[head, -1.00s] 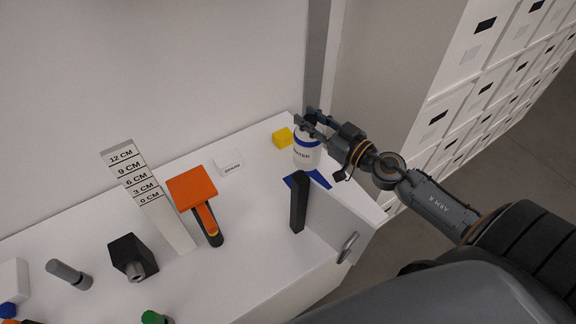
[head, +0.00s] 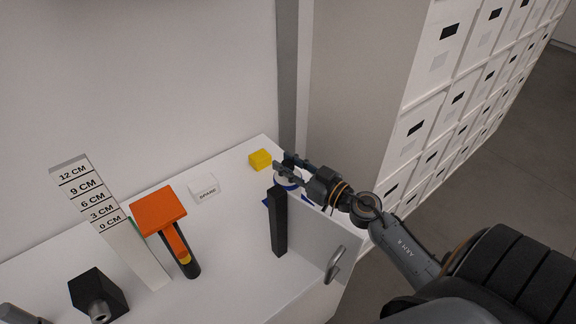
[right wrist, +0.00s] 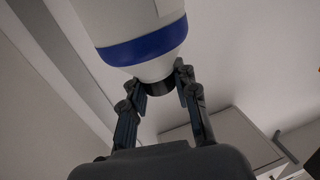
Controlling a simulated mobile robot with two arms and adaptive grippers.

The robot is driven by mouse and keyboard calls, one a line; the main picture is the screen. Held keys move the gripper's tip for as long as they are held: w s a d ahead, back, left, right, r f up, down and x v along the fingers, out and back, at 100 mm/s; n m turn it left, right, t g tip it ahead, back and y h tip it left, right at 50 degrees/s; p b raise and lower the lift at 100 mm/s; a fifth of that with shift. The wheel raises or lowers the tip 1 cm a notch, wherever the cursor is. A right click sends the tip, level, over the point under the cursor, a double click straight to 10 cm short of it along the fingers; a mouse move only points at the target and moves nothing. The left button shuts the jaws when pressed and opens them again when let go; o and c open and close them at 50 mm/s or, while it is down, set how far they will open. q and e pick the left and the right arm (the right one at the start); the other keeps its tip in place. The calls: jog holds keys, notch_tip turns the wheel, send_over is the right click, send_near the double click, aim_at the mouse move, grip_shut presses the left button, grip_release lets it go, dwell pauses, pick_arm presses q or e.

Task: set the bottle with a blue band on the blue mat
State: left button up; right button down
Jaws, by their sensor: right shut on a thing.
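The white bottle with a blue band (head: 288,178) is in my right gripper (head: 283,164) at the table's far right corner. In the right wrist view the bottle's white body and blue band (right wrist: 147,47) fill the top of the picture. There the right gripper (right wrist: 160,86) is shut on its dark neck end. The blue mat (head: 266,202) shows only as small pieces around a dark post and a white panel. The bottle is over the mat's area, its lower part hidden by the panel. I cannot tell whether it touches the mat. My left gripper is not in view.
The dark post (head: 278,225) and white panel (head: 312,238) with a handle stand just in front of the mat. A yellow block (head: 260,160) is close left of the bottle. A white labelled block (head: 203,190), orange-headed tool (head: 160,210) and height scale (head: 125,240) stand further left.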

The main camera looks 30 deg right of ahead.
jog(key=shift+f, duration=0.1)
jog(key=c, duration=1)
grip_release()
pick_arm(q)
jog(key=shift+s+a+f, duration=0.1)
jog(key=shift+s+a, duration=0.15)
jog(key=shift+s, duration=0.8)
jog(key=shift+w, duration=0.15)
pick_arm(e)
jog(key=shift+s+d, duration=0.1)
jog(key=shift+s, duration=0.1)
pick_arm(q)
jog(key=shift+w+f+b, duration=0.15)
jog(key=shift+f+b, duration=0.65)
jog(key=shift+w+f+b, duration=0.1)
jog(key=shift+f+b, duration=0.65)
jog(key=shift+b, duration=0.05)
pick_arm(e)
jog(key=shift+v, duration=5.8)
